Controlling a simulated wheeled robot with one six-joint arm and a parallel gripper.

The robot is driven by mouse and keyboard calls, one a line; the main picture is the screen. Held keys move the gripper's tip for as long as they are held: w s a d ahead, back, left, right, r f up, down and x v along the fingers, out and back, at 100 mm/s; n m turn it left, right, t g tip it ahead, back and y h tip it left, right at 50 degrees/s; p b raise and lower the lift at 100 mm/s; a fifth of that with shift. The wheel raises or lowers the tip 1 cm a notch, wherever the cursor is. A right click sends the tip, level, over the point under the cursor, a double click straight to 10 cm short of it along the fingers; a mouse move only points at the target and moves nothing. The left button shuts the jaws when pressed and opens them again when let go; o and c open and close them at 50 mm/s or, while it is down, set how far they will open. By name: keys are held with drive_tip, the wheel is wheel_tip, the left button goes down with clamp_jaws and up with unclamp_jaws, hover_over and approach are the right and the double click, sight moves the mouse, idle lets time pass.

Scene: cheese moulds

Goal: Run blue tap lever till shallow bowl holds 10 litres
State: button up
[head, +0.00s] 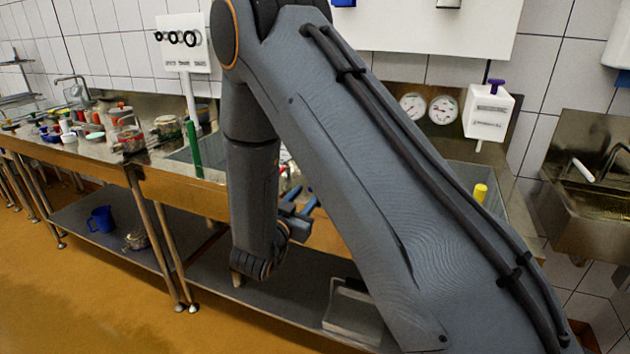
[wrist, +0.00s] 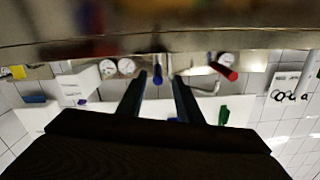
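In the wrist view, which looks upside down, my gripper (wrist: 159,76) is open, its two dark fingers apart. A small blue handle (wrist: 157,73), which looks like the blue tap lever, shows between the fingertips. I cannot tell whether the fingers touch it. A red handle (wrist: 226,72) is to its right. In the head view my gripper (head: 303,204) is low in front of the steel bench, partly hidden by my arm. My arm also hides the tap area there. I cannot make out the shallow bowl or any water level in either view.
A blurred steel edge (wrist: 240,38) is close across the top of the wrist view. The steel bench (head: 110,160) holds several small jars and pots on the left. A blue jug (head: 101,219) stands on its lower shelf. Two gauges (head: 428,109) and a white box (head: 488,117) are right of my arm.

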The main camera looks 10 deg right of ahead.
drive_tip(key=shift+h, duration=0.3)
drive_tip(key=p+x, duration=0.2)
drive_tip(key=x, duration=0.6)
drive_tip(key=shift+d+r, duration=0.1)
drive_tip(key=shift+r, duration=0.1)
clamp_jaws()
